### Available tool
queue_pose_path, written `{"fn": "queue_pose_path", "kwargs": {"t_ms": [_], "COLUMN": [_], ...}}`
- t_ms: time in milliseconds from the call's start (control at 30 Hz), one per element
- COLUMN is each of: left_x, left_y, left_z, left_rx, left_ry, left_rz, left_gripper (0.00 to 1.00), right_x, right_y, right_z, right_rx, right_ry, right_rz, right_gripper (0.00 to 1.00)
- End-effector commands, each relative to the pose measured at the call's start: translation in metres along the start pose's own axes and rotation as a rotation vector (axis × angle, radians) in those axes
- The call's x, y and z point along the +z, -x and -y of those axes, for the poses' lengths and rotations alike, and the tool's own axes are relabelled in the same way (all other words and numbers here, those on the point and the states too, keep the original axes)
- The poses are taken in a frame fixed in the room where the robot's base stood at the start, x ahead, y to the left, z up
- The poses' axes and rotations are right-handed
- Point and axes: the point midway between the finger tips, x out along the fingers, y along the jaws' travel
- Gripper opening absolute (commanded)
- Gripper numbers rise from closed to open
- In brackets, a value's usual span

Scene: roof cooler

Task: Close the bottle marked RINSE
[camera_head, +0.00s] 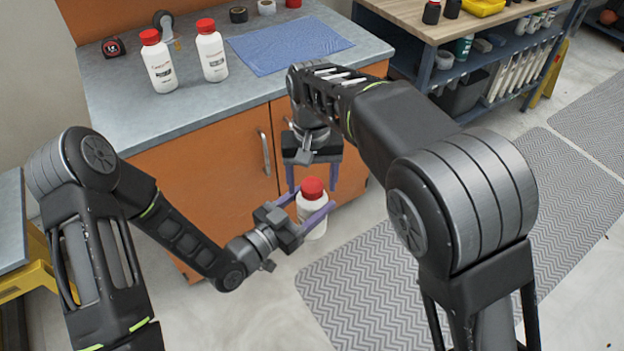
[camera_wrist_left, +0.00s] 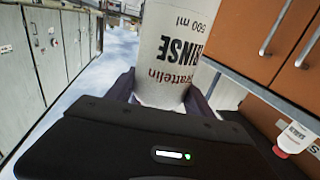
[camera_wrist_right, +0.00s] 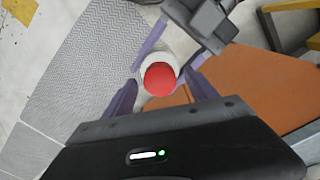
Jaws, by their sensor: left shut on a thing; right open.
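The bottle marked RINSE (camera_head: 313,216) is white with a red cap (camera_head: 312,188) on its top. Its label reads RINSE in the left wrist view (camera_wrist_left: 180,50). My left gripper (camera_head: 308,212) is shut around the bottle's body and holds it in the air in front of the counter. My right gripper (camera_head: 313,190) points down from above, open, with its purple fingers on either side of the cap. In the right wrist view the red cap (camera_wrist_right: 160,79) lies between the fingertips, apart from them. Whether the cap is fully seated cannot be told.
Two white bottles with red caps, a left one (camera_head: 159,63) and a right one (camera_head: 211,53), stand on the grey counter (camera_head: 185,112). A blue mat (camera_head: 289,46), a tape measure (camera_head: 113,47) and tape rolls lie there too. A shelved workbench (camera_head: 400,20) stands at the right.

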Motion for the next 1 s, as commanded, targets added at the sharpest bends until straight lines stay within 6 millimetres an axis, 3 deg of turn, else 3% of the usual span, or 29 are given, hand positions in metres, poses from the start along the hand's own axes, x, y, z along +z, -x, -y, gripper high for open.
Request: {"fn": "queue_pose_path", "kwargs": {"t_ms": [267, 700, 1000], "left_x": [0.0, 0.0, 0.0], "left_y": [0.0, 0.0, 0.0], "left_z": [0.0, 0.0, 0.0], "left_rx": [0.0, 0.0, 0.0], "left_ry": [0.0, 0.0, 0.0], "left_rz": [-0.001, -0.001, -0.001], "left_gripper": [0.0, 0.0, 0.0], "right_x": [0.0, -0.001, 0.0], "right_y": [0.008, 0.069, 0.075], "right_z": [0.0, 0.0, 0.0], "right_rx": [-0.002, -0.001, 0.0], "right_ry": [0.001, 0.0, -0.001], "right_rz": [0.0, -0.001, 0.0], "right_gripper": [0.67, 0.67, 0.67]}}
